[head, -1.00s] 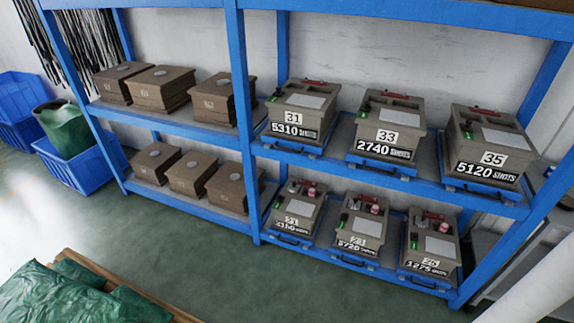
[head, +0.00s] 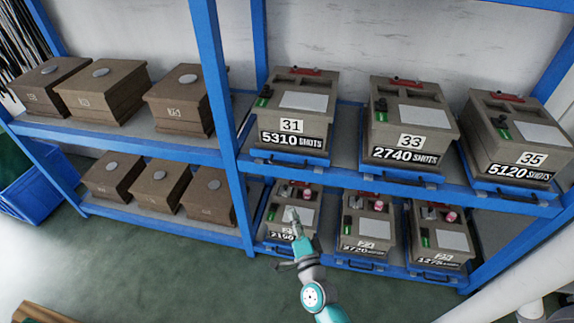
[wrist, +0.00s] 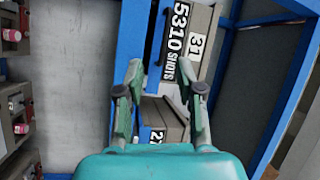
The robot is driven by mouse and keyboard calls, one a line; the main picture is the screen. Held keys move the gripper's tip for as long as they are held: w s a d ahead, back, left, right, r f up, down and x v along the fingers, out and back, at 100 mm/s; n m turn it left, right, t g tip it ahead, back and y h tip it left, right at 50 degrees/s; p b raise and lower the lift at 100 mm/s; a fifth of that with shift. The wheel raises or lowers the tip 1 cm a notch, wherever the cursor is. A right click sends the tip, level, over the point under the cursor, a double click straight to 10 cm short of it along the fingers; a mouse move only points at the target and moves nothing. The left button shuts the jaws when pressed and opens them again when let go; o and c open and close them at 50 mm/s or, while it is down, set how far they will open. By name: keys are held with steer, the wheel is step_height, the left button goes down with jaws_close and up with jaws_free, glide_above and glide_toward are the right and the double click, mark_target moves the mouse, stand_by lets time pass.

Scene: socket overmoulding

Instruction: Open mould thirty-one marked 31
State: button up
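Mould 31 (head: 298,108) is a grey-brown box on the upper shelf, marked 31 and 5310 SHOTS, with a red part at the back and a green part at its left. Its lid looks closed. In the wrist view mould 31 (wrist: 202,42) is turned sideways beyond the fingertips. My gripper (head: 292,215) shows below it in the head view, overlapping a lower-shelf mould. In the wrist view my gripper (wrist: 159,91) has its fingers spread, with nothing clamped between them and a partly hidden mould (wrist: 162,115) behind the gap.
Moulds 33 (head: 408,125) and 35 (head: 515,135) stand right of 31. Smaller moulds (head: 375,222) fill the lower shelf. Brown boxes (head: 100,92) stand left of the blue upright (head: 220,100). A blue bin (head: 42,192) is on the floor at the left.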

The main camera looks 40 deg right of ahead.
mark_target(287, 165)
steer(key=w+d+r+m, duration=0.1)
steer(key=w+d, duration=0.2)
steer(key=w, duration=0.2)
steer(key=w+d+r+m+h, duration=0.1)
steer(key=w+d, duration=0.2)
steer(key=w, duration=0.2)
steer(key=w+d+r+m, duration=0.1)
steer(key=w+d+r, duration=0.1)
steer(key=w+d, duration=0.2)
steer(key=shift+w+d+m, duration=0.1)
steer(key=shift+w+m, duration=0.2)
steer(key=shift+w, duration=0.65)
jaws_close()
